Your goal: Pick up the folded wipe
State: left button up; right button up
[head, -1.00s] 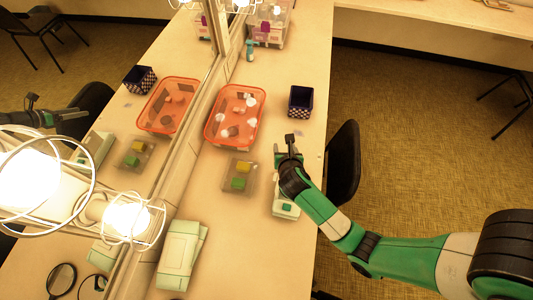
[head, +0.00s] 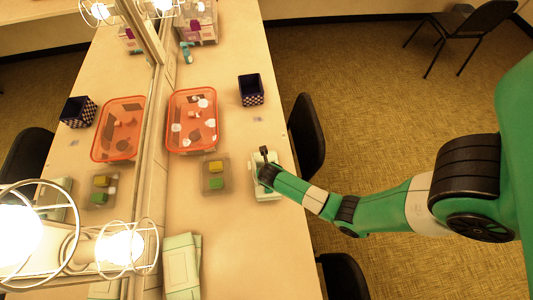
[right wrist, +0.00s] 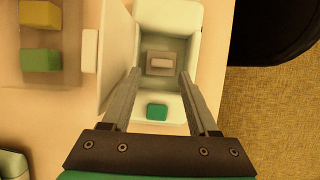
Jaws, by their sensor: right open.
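A small pale folded piece (right wrist: 161,63), which looks like the wipe, lies inside an open white box (right wrist: 175,16) in the right wrist view. The box has a green patch (right wrist: 156,111) on its near part, and what looks like its raised lid (right wrist: 116,45) stands at its left. The box also shows in the head view (head: 268,191), partly hidden by my gripper. My right gripper (right wrist: 160,76) is open over the box, one finger on each side of the pale piece; contact cannot be told. It also shows in the head view (head: 264,157). My left gripper is not in view.
A tray with yellow and green blocks (head: 215,168) is left of the box. An orange basket (head: 192,120) and a dark checked cup (head: 251,90) stand farther back. Pale green folded cloths (head: 182,266) lie near the front. A mirror and lamps line the left; black chairs stand right.

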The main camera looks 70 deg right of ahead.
jog(key=b+x, duration=0.1)
jog(key=x, duration=0.4)
jog(key=shift+s+d, duration=0.15)
jog(key=shift+c, duration=0.3)
grip_shut()
